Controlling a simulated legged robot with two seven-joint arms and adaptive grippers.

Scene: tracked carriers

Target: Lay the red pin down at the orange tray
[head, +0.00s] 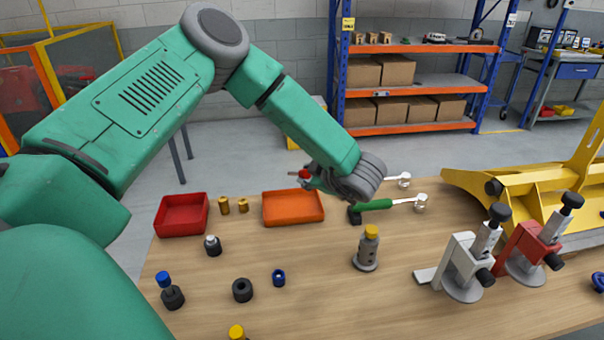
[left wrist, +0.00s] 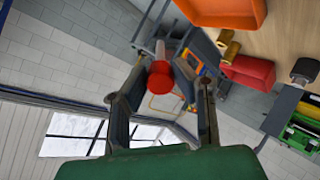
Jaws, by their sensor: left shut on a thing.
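The orange tray (head: 293,208) lies on the wooden table and looks empty. Part of it also shows at the top of the left wrist view (left wrist: 228,10). My left gripper (head: 308,179) is shut on the red pin (head: 304,174), above the tray's back right part in the head view. In the left wrist view the red pin (left wrist: 160,84) shows its round red end between my two fingers (left wrist: 162,68). Its thinner shaft points away from the wrist camera. The pin looks roughly level in the head view. My right gripper is not in view.
A red tray (head: 181,214) and two brass pieces (head: 224,206) stand left of the orange tray. A green-handled hammer (head: 375,205) lies to its right. A grey post with yellow top (head: 367,250) stands in front. Toggle clamps (head: 464,265) stand at right.

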